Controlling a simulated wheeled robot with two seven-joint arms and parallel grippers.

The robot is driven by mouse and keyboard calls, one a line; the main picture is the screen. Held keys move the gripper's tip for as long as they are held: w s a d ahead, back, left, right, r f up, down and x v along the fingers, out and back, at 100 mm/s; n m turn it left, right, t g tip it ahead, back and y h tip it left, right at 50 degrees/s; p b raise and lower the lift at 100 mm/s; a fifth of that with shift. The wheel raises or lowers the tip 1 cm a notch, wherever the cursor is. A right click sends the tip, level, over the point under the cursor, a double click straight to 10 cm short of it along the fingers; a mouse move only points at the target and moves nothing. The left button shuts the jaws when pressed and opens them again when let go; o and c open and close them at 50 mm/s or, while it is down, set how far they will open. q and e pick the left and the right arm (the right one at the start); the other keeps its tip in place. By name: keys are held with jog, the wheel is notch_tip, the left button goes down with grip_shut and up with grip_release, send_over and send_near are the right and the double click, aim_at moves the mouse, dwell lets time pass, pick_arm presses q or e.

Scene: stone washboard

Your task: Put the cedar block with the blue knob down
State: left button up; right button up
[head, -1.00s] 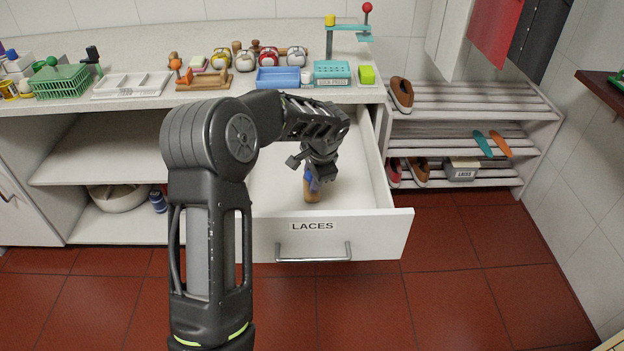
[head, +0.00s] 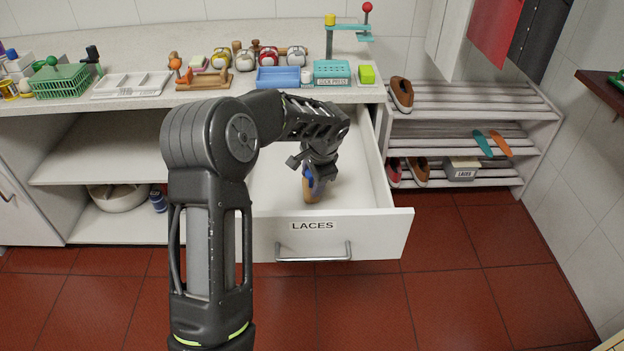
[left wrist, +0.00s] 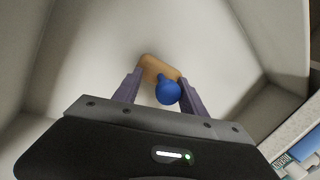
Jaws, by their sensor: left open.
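The cedar block (head: 308,193) is a small tan piece on the floor of the open drawer, partly hidden by my gripper in the head view. The left wrist view shows the tan block (left wrist: 153,67) with its round blue knob (left wrist: 167,91) pointing toward the camera. My left gripper (head: 315,178) is inside the drawer, directly over the block. Its fingers (left wrist: 160,92) are open, one on each side of the knob, with a gap visible. My right gripper is not in view.
The white drawer (head: 375,228), labelled LACES, is pulled out below the counter (head: 130,108). Its walls surround my gripper. Bare drawer floor lies around the block. A blue tray (head: 277,78) and several tools stand on the counter. A shoe rack (head: 470,100) stands at the right.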

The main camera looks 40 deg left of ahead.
pick_arm(q)
jog(key=v, duration=1.2)
dwell(1.2)
